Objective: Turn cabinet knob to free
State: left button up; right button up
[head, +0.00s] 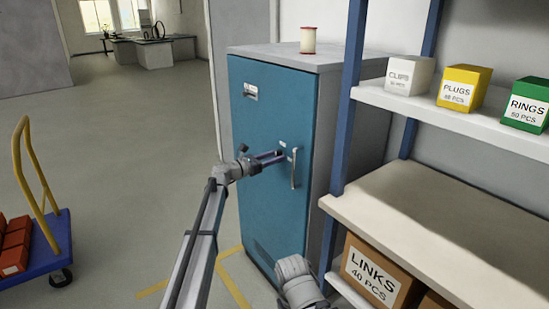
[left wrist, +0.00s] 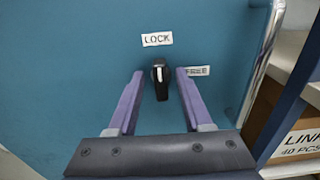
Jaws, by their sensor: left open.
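The blue cabinet (head: 262,205) stands in the middle of the head view with its door shut. In the left wrist view its black knob (left wrist: 161,82) has a white mark pointing up at the LOCK label (left wrist: 157,40). The FREE label (left wrist: 200,71) is to the knob's right, partly behind a finger. My left gripper (head: 272,157) is at the door, its purple fingers open on either side of the knob in the left wrist view (left wrist: 160,92). I see a gap on both sides; contact is not visible.
A vertical door handle (head: 293,168) is just right of the knob. A spool (head: 308,40) stands on the cabinet. A shelf (head: 440,107) with labelled boxes stands close on the right. A blue trolley (head: 50,250) is at left; the floor between is clear.

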pick_arm(q)
jog(key=shift+c, duration=0.3)
grip_shut()
dwell(0.3)
